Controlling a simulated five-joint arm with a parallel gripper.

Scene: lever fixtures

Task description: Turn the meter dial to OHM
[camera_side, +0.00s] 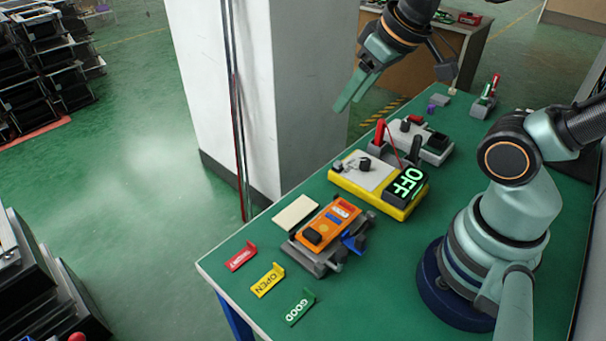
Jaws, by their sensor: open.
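The yellow meter (372,200) stands on the green table, with a pale face panel and a dark display that reads OFF in green. Its black dial (364,165) sits on the pale panel; the dial markings are too small to read. A red probe (380,133) and a dark probe stand upright behind the meter. My gripper (347,104) is open and empty, raised in the air above and behind the meter, clear of the dial. Its fingers point down and to the left.
An orange device (328,224) in a grey fixture sits in front of the meter. Red (240,257), yellow (267,281) and green (300,308) label signs stand near the table's front edge. A grey device (436,150) is behind the meter. A white pillar (300,90) rises beside the table.

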